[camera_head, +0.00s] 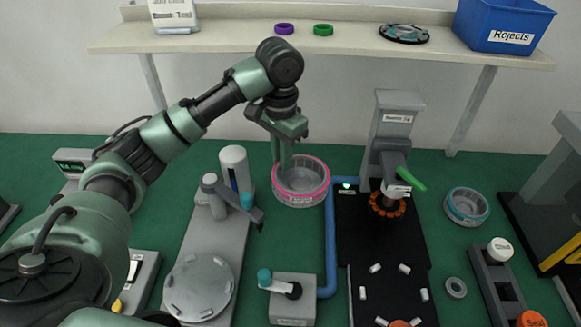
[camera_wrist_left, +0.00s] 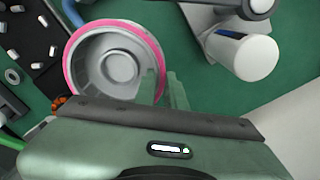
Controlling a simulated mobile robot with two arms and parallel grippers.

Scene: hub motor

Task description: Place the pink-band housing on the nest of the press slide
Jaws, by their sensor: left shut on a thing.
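The pink-band housing (camera_head: 301,190) is a clear-grey round cup with a pink rim, upright at the table's middle; it also shows in the left wrist view (camera_wrist_left: 112,62). My left gripper (camera_head: 283,163) comes down from above and is shut on the housing's wall at its left rim. In the left wrist view its fingers (camera_wrist_left: 164,88) straddle the pink rim. I cannot tell whether the housing touches the table. The press (camera_head: 395,128) stands right of it, with a black slide plate (camera_head: 350,235) in front. Several white pegs (camera_head: 376,268) form a ring on the plate. My right gripper is out of view.
A blue pipe (camera_head: 330,240) runs between the housing and the slide. An orange toothed ring (camera_head: 375,205) sits under the press head, near a green lever (camera_head: 410,179). A teal-band housing (camera_head: 467,206) stands at right. A grey fixture with a white cylinder (camera_head: 233,165) is left.

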